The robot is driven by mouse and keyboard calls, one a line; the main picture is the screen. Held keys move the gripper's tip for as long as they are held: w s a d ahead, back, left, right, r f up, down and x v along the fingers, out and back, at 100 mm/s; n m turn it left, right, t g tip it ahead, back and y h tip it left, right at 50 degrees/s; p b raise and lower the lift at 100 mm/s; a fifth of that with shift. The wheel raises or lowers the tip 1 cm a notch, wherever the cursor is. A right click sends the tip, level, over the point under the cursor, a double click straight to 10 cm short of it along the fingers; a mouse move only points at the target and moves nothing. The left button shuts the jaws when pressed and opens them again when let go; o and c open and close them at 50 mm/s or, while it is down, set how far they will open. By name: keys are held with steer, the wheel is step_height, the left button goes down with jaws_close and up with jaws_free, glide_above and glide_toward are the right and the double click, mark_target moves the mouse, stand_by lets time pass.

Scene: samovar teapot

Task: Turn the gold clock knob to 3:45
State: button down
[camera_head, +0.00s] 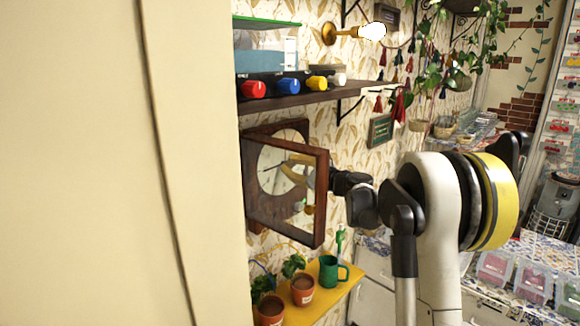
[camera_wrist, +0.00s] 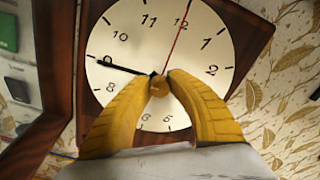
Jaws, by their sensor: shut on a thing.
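The wall clock has a white face (camera_wrist: 140,45) in a dark wooden case. In the wrist view a long black hand (camera_wrist: 125,69) points to about the 9. A thin red hand (camera_wrist: 175,40) points up near the 12. The gold clock knob (camera_wrist: 158,86) is at the centre of the face. My gripper's yellow fingers (camera_wrist: 160,78) are shut on the knob, one fingertip on each side. The lower right of the face and any other hand there are hidden by the fingers. In the head view my gripper (camera_head: 292,168) shows through the glass of the clock's open door (camera_head: 321,205).
A shelf (camera_head: 320,96) with red, blue and yellow knobs is above the clock. A yellow shelf (camera_head: 335,292) below holds potted plants (camera_head: 303,289) and a green mug (camera_head: 328,271). The open door stands close to my wrist. A cream panel (camera_head: 80,160) fills the left.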

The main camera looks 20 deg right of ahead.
steer(key=shift+r, duration=0.1)
stand_by(0.3)
steer(key=c, duration=1.2)
jaws_free()
steer(key=shift+a, duration=0.1)
steer(key=v, duration=1.2)
